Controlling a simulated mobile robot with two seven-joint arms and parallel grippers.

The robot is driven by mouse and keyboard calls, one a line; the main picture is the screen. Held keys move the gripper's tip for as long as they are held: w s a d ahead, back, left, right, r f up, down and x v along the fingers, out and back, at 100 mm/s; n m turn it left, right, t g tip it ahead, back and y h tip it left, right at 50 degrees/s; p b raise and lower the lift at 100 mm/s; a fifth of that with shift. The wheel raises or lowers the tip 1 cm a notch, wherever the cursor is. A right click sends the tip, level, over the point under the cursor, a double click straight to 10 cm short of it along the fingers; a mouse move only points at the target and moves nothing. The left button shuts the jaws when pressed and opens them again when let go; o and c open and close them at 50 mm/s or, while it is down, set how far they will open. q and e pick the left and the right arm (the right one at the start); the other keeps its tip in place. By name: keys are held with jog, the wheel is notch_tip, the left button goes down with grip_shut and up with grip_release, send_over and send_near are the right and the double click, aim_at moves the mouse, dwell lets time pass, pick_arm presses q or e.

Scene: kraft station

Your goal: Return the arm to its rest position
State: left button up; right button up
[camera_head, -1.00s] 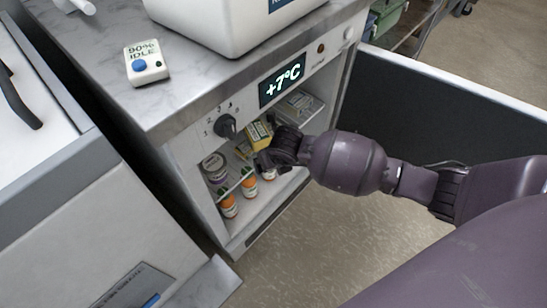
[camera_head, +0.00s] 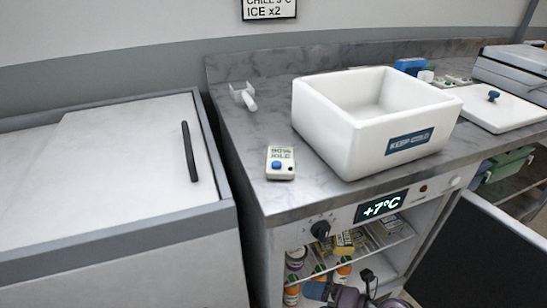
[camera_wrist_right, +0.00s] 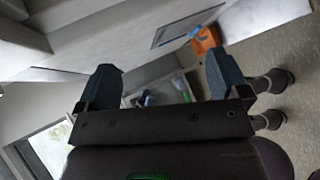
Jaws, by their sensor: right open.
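My right gripper (camera_wrist_right: 161,72) shows in the right wrist view with its two dark blue fingers wide apart and nothing between them. In the head view, part of my right arm (camera_head: 350,297) shows at the bottom edge, in front of the open fridge (camera_head: 333,214); its fingers cannot be made out there. My left gripper is in neither view.
The fridge holds orange-labelled bottles (camera_head: 343,273) and a yellow box (camera_head: 343,243). Its dark door (camera_head: 465,255) stands open at the right. On the counter (camera_head: 240,125) are a white tub (camera_head: 350,128), a small timer-like box (camera_head: 280,162) and a white lid (camera_head: 500,108).

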jog(key=s+d+r+m+t+h+p, duration=0.55)
jog(key=d+r+m+t, duration=0.5)
jog(key=m, duration=0.65)
jog(key=s+d+f+m+g+h+p, duration=0.1)
jog(key=s+d+m+g+h+p, duration=0.1)
jog(key=s+m, duration=0.4)
jog(key=s+d+f+m+g+h+p, duration=0.2)
jog(key=s+m, duration=0.4)
jog(key=s, duration=0.3)
jog(key=shift+s+d+m+g+h+p, duration=0.3)
jog(key=shift+s+d+g+h+p, duration=0.15)
jog(key=shift+d+h, duration=0.7)
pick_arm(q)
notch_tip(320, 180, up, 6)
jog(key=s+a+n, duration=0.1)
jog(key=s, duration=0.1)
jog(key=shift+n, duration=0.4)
pick_arm(e)
jog(key=shift+s+d+f, duration=0.1)
jog(key=shift+d, duration=0.05)
